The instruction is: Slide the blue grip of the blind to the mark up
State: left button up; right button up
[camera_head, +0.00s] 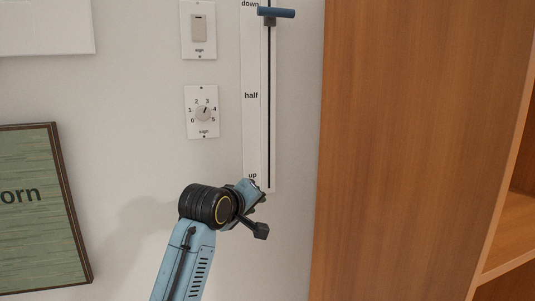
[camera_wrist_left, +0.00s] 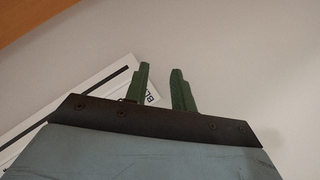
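The blue grip (camera_head: 276,13) of the blind sits at the top of a dark slot in a white panel (camera_head: 254,130) on the wall, level with the word "down". The words "half" and "up" stand lower on the panel, with "up" near its bottom end. My left gripper (camera_head: 262,212) is beside the panel's lower end, below "up" and far below the blue grip. In the left wrist view its two green fingers (camera_wrist_left: 162,78) stand apart with nothing between them. The panel's end (camera_wrist_left: 120,80) shows behind them. The right gripper is not in view.
A rocker switch plate (camera_head: 199,28) and a numbered dial plate (camera_head: 202,112) are on the wall left of the panel. A green framed picture (camera_head: 35,210) hangs at lower left. A tall wooden cabinet (camera_head: 415,150) stands close on the right.

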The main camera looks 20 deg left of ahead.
pick_arm(q)
jog(key=s+r+n+t+h+p, duration=0.1)
jog(key=s+r+n+t, duration=0.2)
jog(key=r, duration=1.8)
jog(key=n+t+h, duration=0.1)
jog(key=n+t, duration=0.1)
jog(key=t, duration=0.1)
send_near(264, 10)
jog(key=p+x, duration=0.5)
jog(key=x, duration=0.5)
jog(key=shift+w+p, duration=0.1)
jog(key=shift+p, duration=0.3)
jog(key=shift+w+d, duration=0.15)
jog(key=shift+w, duration=0.45)
jog(key=shift+c, duration=0.5)
grip_shut()
